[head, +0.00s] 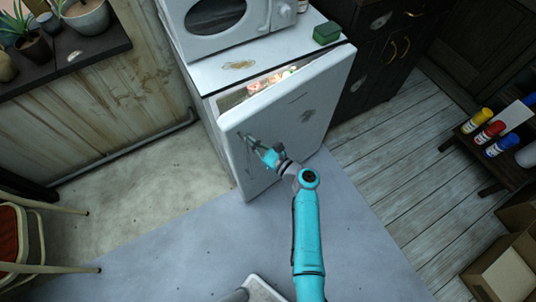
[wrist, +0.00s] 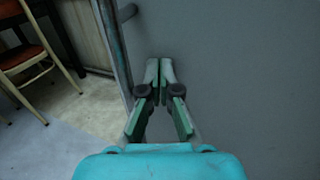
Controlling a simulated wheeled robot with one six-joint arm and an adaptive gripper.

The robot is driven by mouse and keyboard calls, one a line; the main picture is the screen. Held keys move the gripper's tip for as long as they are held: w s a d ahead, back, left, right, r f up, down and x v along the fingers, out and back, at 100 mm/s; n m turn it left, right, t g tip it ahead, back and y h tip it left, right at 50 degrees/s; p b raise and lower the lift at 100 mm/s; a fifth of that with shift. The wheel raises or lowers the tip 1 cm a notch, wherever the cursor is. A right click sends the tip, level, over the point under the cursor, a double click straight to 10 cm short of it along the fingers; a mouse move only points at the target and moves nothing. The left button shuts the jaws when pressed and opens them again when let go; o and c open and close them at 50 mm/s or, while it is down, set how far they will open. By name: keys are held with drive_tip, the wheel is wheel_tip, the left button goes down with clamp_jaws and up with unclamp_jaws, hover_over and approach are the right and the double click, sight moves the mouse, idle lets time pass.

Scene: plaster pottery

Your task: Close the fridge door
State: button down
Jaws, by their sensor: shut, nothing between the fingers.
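The white fridge (head: 204,112) stands at the upper middle of the head view, under a microwave. Its door (head: 308,98) is partly open, with a gap along the top that shows several items inside. In the wrist view the door's grey face (wrist: 250,75) fills the right side, and a vertical bar handle (wrist: 121,45) runs near its left edge. My gripper (head: 249,143) is at the door's outer face, near the handle side. In the wrist view my gripper (wrist: 160,64) is shut and empty, just right of the handle. I cannot tell whether its tips touch the door.
A microwave (head: 240,20) and a green box (head: 327,33) sit on the fridge. Dark cabinets (head: 385,45) stand to its right. A chair (head: 30,240) is at the lower left, and a shelf with spray cans (head: 490,132) is at the right. The floor before the door is clear.

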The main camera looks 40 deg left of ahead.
drive_tip(key=a, duration=0.3)
drive_tip(key=w+a+m+t, duration=0.1)
drive_tip(key=a, duration=0.2)
drive_tip(key=a+t, duration=0.1)
drive_tip(key=a, duration=0.1)
drive_tip(key=shift+w+a+r+m, duration=0.2)
drive_tip(key=shift+w+a+m, duration=0.1)
drive_tip(key=shift+w+a, duration=0.1)
drive_tip(key=shift+a, duration=0.1)
drive_tip(key=s+d, duration=0.1)
drive_tip(key=d, duration=1.1)
drive_tip(key=shift+s+d+f, duration=0.2)
drive_tip(key=shift+s+d, duration=0.15)
